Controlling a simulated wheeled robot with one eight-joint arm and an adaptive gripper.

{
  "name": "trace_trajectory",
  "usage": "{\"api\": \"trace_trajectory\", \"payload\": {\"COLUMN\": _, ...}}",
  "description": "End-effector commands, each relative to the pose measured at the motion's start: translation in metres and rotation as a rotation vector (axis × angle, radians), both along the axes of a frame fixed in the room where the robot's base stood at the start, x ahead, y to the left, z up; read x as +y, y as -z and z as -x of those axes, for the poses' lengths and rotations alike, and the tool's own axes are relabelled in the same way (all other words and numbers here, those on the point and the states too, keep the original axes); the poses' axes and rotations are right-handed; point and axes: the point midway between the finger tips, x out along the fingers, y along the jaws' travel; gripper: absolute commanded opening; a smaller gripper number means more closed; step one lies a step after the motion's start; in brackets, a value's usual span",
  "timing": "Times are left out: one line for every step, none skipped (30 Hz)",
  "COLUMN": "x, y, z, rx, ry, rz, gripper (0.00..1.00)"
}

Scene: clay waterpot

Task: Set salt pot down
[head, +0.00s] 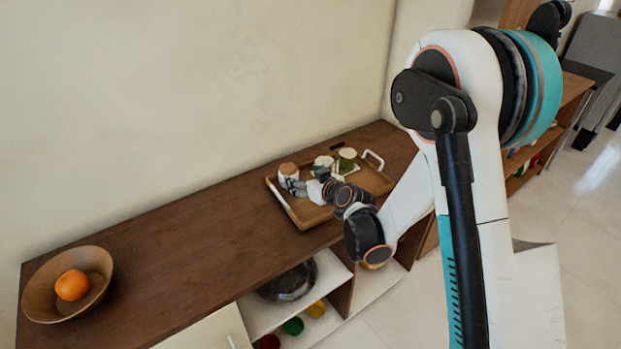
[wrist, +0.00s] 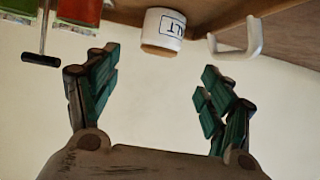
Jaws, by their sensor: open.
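The salt pot is a small white pot with a brown lid and dark lettering ending in "LT". In the wrist view the salt pot (wrist: 163,28) appears upside down at the top, against the brown tray. In the head view a white pot with a brown top, which looks like it, stands at the left end of the wooden tray (head: 300,213); this pot (head: 288,171) is beside the white handle. My gripper (wrist: 158,62) is open, its green-padded fingers wide apart with nothing between them. The pot lies beyond the fingertips. In the head view my gripper (head: 307,188) is low over the tray.
A white pot (head: 323,161) and a green-marked pot (head: 347,156) stand farther right on the tray. A wooden bowl (head: 40,300) with an orange (head: 72,285) sits at the left end of the brown counter (head: 190,245). The counter between bowl and tray is clear.

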Motion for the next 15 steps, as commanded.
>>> {"api": "trace_trajectory", "payload": {"x": -0.001, "y": -0.001, "z": 0.001, "rx": 0.0, "ry": 0.0, "rz": 0.0, "gripper": 0.74}}
{"api": "trace_trajectory", "payload": {"x": -0.001, "y": -0.001, "z": 0.002, "rx": 0.0, "ry": 0.0, "rz": 0.0, "gripper": 0.74}}
{"api": "trace_trajectory", "payload": {"x": -0.001, "y": -0.001, "z": 0.002, "rx": 0.0, "ry": 0.0, "rz": 0.0, "gripper": 0.74}}
{"api": "trace_trajectory", "payload": {"x": -0.001, "y": -0.001, "z": 0.002, "rx": 0.0, "ry": 0.0, "rz": 0.0, "gripper": 0.74}}
{"api": "trace_trajectory", "payload": {"x": -0.001, "y": -0.001, "z": 0.002, "rx": 0.0, "ry": 0.0, "rz": 0.0, "gripper": 0.74}}
{"api": "trace_trajectory", "payload": {"x": -0.002, "y": -0.002, "z": 0.002, "rx": 0.001, "ry": 0.001, "rz": 0.001, "gripper": 0.74}}
{"api": "trace_trajectory", "payload": {"x": -0.002, "y": -0.004, "z": 0.003, "rx": 0.003, "ry": 0.001, "rz": 0.001, "gripper": 0.74}}
{"api": "trace_trajectory", "payload": {"x": -0.004, "y": -0.007, "z": 0.004, "rx": 0.006, "ry": 0.003, "rz": 0.002, "gripper": 0.74}}
{"api": "trace_trajectory", "payload": {"x": -0.006, "y": -0.012, "z": 0.006, "rx": 0.012, "ry": 0.005, "rz": 0.005, "gripper": 0.74}}
{"api": "trace_trajectory", "payload": {"x": -0.008, "y": -0.017, "z": 0.007, "rx": 0.018, "ry": 0.008, "rz": 0.007, "gripper": 0.74}}
{"api": "trace_trajectory", "payload": {"x": -0.01, "y": -0.023, "z": 0.01, "rx": 0.027, "ry": 0.011, "rz": 0.008, "gripper": 0.74}}
{"api": "trace_trajectory", "payload": {"x": -0.014, "y": -0.032, "z": 0.014, "rx": 0.039, "ry": 0.016, "rz": 0.011, "gripper": 0.74}}
{"api": "trace_trajectory", "payload": {"x": -0.018, "y": -0.039, "z": 0.018, "rx": 0.05, "ry": 0.021, "rz": 0.013, "gripper": 0.74}}
{"api": "trace_trajectory", "payload": {"x": -0.021, "y": -0.047, "z": 0.022, "rx": 0.061, "ry": 0.026, "rz": 0.016, "gripper": 0.74}}
{"api": "trace_trajectory", "payload": {"x": -0.027, "y": -0.057, "z": 0.028, "rx": 0.078, "ry": 0.033, "rz": 0.021, "gripper": 0.74}}
